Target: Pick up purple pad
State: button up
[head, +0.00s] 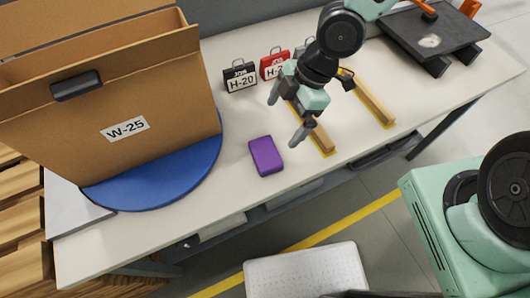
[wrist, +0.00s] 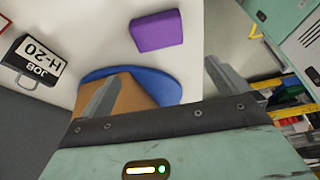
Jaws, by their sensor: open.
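The purple pad (head: 266,156) is a small rounded block lying flat on the white table, near its front edge and right of the blue round base. It also shows in the wrist view (wrist: 156,32), at the top middle, whole and uncovered. My gripper (head: 286,118) is above the table, up and to the right of the pad in the head view. Its two fingers are spread apart with nothing between them, as the wrist view also shows (wrist: 160,85). The gripper does not touch the pad.
A cardboard box marked W-25 (head: 180,128) stands on a blue disc (head: 207,170) at left. A black H-20 tag (head: 240,78) and a red tag (head: 273,64) stand behind. Table around the pad is clear.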

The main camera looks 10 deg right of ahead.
jog(key=b, duration=0.2)
send_over(263, 153)
jog(key=d, duration=0.2)
notch_tip(263, 153, down, 8)
jog(key=shift+f, duration=0.1)
jog(key=shift+p+x, duration=0.7)
jog(key=shift+x, duration=2.2)
jog(key=shift+w+d+f, duration=0.1)
jog(key=shift+w+d, duration=0.05)
jog(key=shift+w, duration=0.05)
jog(key=c, duration=0.7)
